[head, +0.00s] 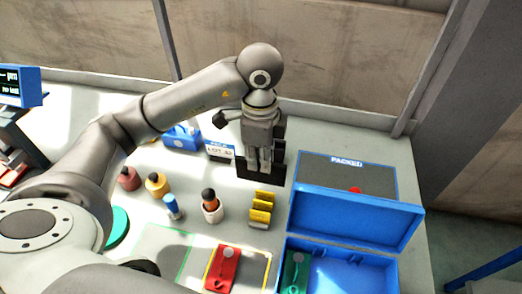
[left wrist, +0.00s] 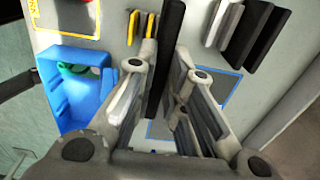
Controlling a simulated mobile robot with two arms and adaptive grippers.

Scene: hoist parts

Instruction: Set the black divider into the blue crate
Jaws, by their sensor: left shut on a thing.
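My left gripper (head: 262,165) is shut on the black divider (head: 245,172), a thin dark plate standing on edge at or just above the table's back part. In the left wrist view the divider (left wrist: 165,50) runs between the two fingers. The blue crate (head: 385,282) is at the front right, to the right of and nearer than the gripper. Its blue lid (head: 350,215) stands raised at the back. A green part (head: 295,270) lies in its left side. The crate also shows at the left in the left wrist view (left wrist: 70,88). My right gripper is not in view.
Yellow parts (head: 262,207) stand between divider and crate. A red part (head: 222,268) lies in front. A dark "PACKED" mat (head: 347,175) lies behind the lid.

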